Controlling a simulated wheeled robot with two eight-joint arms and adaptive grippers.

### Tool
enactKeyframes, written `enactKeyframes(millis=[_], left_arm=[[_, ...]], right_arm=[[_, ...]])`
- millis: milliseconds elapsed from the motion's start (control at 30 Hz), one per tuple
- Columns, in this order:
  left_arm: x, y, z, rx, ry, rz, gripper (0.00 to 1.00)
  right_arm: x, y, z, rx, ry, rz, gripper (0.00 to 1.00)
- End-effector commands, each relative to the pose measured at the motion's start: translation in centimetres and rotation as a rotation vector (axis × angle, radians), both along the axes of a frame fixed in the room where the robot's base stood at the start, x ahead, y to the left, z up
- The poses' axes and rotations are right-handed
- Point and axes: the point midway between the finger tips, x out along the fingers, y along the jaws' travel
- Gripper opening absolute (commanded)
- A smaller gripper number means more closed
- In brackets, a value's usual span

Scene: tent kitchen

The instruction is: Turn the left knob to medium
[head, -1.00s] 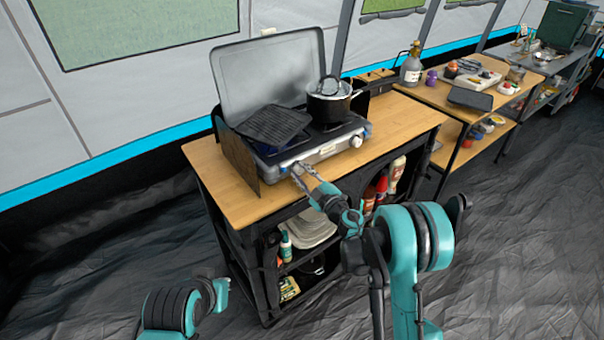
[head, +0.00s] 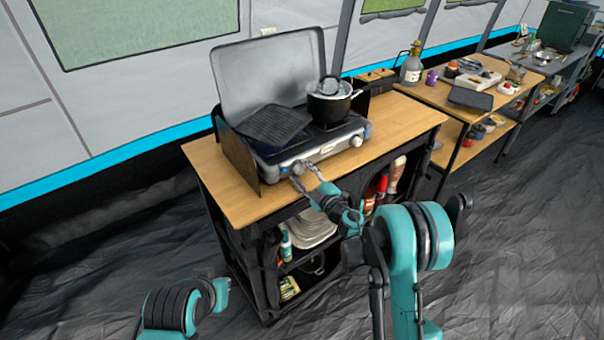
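The camping stove (head: 318,151) stands on the wooden top of a shelf unit with its grey lid (head: 268,72) raised. The left knob (head: 298,167) is on the stove's front panel, small and partly covered by my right gripper. My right gripper (head: 303,173) is at this knob, its two fingers parted around or just in front of it. I cannot tell whether they grip it, nor the knob's setting. The right knob (head: 356,141) is clear of the gripper.
A black lidded pot (head: 329,103) sits on the right burner. A dark griddle plate (head: 274,124) lies over the left side. Bare wooden counter (head: 406,121) shows right of the stove. Plates (head: 314,230) and bottles (head: 395,175) fill the shelves below.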

Motion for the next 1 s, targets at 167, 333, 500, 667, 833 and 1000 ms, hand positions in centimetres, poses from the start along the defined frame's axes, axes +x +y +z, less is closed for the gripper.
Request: enactKeyframes(millis=[167,333,500,667,833,1000], left_arm=[[0.0,0.0,0.0,0.0,0.0,0.0,0.0],[0.0,0.0,0.0,0.0,0.0,0.0,0.0],[0.0,0.0,0.0,0.0,0.0,0.0,0.0],[0.0,0.0,0.0,0.0,0.0,0.0,0.0],[0.0,0.0,0.0,0.0,0.0,0.0,0.0],[0.0,0.0,0.0,0.0,0.0,0.0,0.0]], right_arm=[[-0.2,-0.2,0.0,0.0,0.001,-0.001,0.5],[-2.2,-1.6,-0.1,-0.001,0.0,-0.004,0.5],[-5.4,-3.8,-0.2,-0.001,0.0,-0.004,0.5],[-8.0,-5.4,-0.3,-0.001,0.0,-0.002,0.5],[-9.6,-6.4,-0.4,-0.001,0.0,-0.001,0.5],[-10.0,-6.7,-0.4,0.0,0.0,0.0,0.5]])
